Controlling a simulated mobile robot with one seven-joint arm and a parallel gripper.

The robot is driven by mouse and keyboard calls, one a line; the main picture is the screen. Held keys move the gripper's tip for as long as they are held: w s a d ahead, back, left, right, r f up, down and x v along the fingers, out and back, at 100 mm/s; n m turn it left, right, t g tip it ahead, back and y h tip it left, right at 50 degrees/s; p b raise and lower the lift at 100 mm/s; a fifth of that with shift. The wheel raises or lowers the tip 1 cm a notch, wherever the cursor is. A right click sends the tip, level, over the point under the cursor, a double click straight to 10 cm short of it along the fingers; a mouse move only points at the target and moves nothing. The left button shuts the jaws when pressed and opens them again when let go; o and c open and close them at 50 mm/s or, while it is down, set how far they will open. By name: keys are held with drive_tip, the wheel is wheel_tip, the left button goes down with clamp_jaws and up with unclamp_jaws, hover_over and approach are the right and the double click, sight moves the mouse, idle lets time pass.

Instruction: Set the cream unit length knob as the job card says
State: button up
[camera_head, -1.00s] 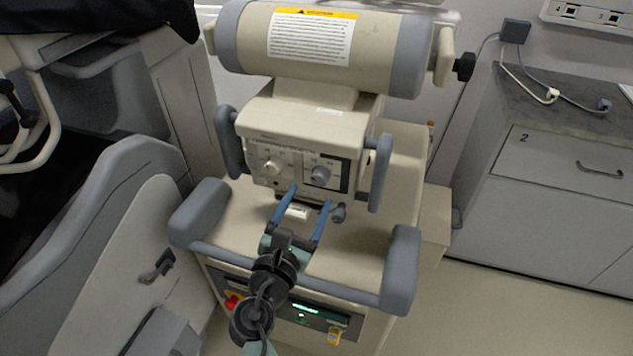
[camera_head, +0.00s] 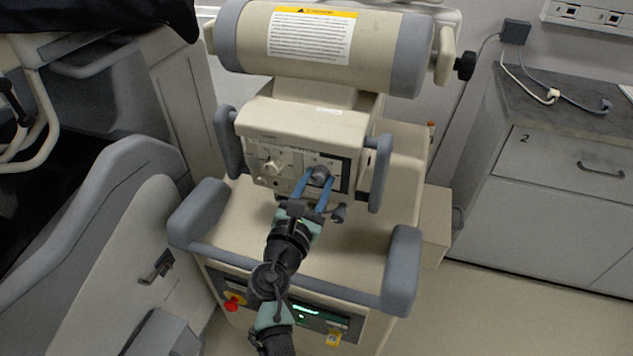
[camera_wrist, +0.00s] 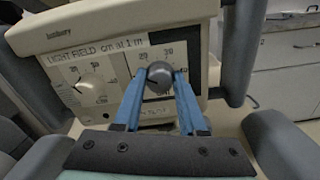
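The cream unit (camera_head: 300,125) is a cream control head on a cart, with two knobs on its front panel. The left knob (camera_head: 272,167) is cream; it also shows in the wrist view (camera_wrist: 92,84). The panel heading reads "LIGHT FIELD cm at 1 m". The knobs' lower labels are partly hidden or too blurred to read. No job card is readable.
Grey handles (camera_head: 378,172) flank the panel. A small dark knob (camera_head: 338,213) sits below its right corner. A grey rail (camera_head: 290,278) crosses the cart front. A red button (camera_head: 233,302) is lower down. Grey drawers (camera_head: 560,160) stand right, beyond open floor.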

clamp_jaws()
